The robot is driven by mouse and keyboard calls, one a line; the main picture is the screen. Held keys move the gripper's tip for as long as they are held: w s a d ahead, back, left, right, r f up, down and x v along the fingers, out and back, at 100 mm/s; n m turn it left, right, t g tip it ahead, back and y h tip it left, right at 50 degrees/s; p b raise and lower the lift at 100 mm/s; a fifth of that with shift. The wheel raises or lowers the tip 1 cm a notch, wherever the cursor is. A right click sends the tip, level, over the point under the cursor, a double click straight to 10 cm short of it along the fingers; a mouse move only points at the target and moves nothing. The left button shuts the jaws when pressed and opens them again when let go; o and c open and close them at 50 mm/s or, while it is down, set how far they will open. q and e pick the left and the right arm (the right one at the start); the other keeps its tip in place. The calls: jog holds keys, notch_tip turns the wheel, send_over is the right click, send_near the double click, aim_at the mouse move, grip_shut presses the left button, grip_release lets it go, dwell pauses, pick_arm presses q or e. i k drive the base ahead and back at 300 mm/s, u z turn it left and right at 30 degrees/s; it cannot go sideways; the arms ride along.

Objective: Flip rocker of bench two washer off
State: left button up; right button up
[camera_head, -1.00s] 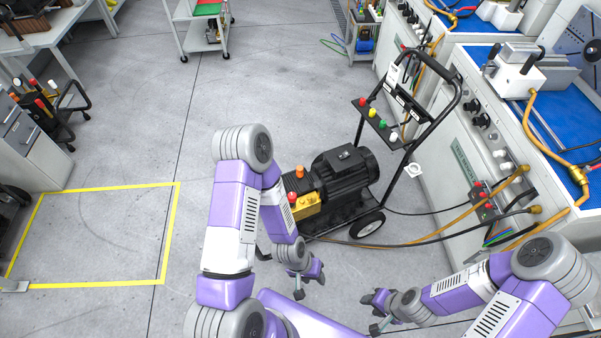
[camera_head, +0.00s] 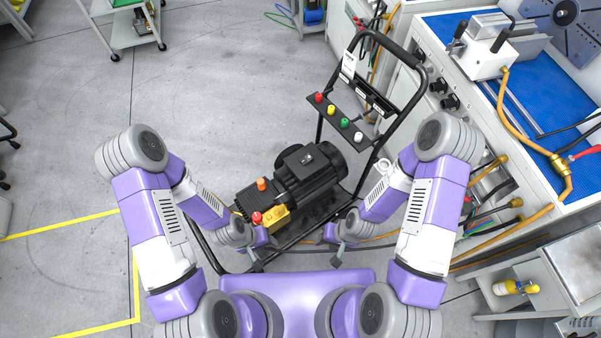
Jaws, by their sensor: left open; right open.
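A pressure washer (camera_head: 312,166) with a black motor and a black push-handle frame stands on the floor in front of me, beside the blue-topped bench (camera_head: 452,32). A panel (camera_head: 340,120) on the frame holds red, yellow, green and white knobs. I cannot make out a rocker switch. My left gripper (camera_head: 258,262) is open and empty at the near side of the washer, by the pump. My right gripper (camera_head: 337,260) is open and empty near the washer's lower right side, its fingertips partly hard to see.
The bench with gauges, orange hoses and fittings runs along the right. A grey cabinet (camera_head: 560,262) with a yellow bottle (camera_head: 510,287) is at the lower right. A cart (camera_head: 128,28) stands at the upper left. The floor at left is clear, with yellow tape lines (camera_head: 70,228).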

aim_at(308, 158)
jog(key=u, duration=2.15)
jog(key=k, duration=1.05)
jog(key=z, duration=0.75)
jog(key=i, duration=0.95)
